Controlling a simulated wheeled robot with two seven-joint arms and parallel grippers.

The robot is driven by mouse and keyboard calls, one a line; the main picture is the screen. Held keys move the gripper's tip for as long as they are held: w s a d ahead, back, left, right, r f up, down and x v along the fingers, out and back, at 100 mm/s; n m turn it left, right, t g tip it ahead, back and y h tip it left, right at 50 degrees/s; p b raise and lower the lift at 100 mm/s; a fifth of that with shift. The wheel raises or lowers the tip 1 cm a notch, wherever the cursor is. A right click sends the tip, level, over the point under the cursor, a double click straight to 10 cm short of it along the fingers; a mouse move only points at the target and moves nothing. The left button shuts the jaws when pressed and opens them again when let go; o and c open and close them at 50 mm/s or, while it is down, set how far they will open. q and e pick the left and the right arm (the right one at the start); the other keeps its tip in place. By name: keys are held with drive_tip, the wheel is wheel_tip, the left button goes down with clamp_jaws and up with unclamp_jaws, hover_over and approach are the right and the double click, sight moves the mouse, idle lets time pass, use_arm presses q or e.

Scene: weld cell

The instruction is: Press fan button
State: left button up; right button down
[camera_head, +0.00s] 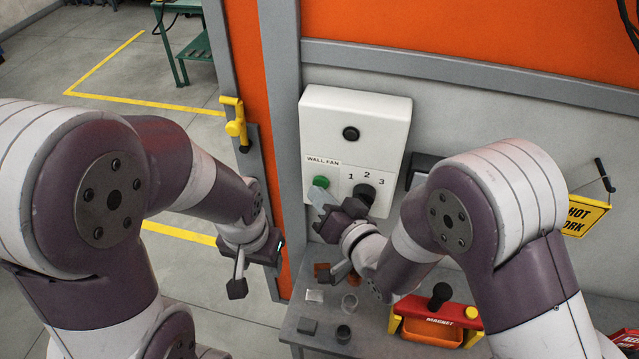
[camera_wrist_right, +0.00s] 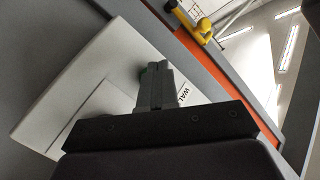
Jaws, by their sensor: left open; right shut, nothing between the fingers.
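The white wall fan control box (camera_head: 348,115) is mounted on the grey panel. Its green button (camera_head: 321,183) is at the lower left, under the "WALL FAN" label. A dark knob (camera_head: 365,193) marked 1, 2, 3 is to its right. My right gripper (camera_head: 317,196) is shut and empty, its fingertips at the lower edge of the green button. My left gripper (camera_head: 259,266) is open and empty, left of the box.
A workbench (camera_head: 310,344) below holds small parts and a red and yellow magnet holder (camera_head: 437,320). A yellow latch (camera_head: 235,122) sits on the orange frame at left. A "HOT WORK" sign (camera_head: 585,215) hangs at right. The floor at left is open.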

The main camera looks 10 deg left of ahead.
drive_tip(key=shift+w, duration=0.25)
drive_tip(key=shift+s, duration=0.75)
drive_tip(key=s+b, duration=0.1)
drive_tip(key=s, duration=0.5)
drive_tip(key=shift+a, duration=0.15)
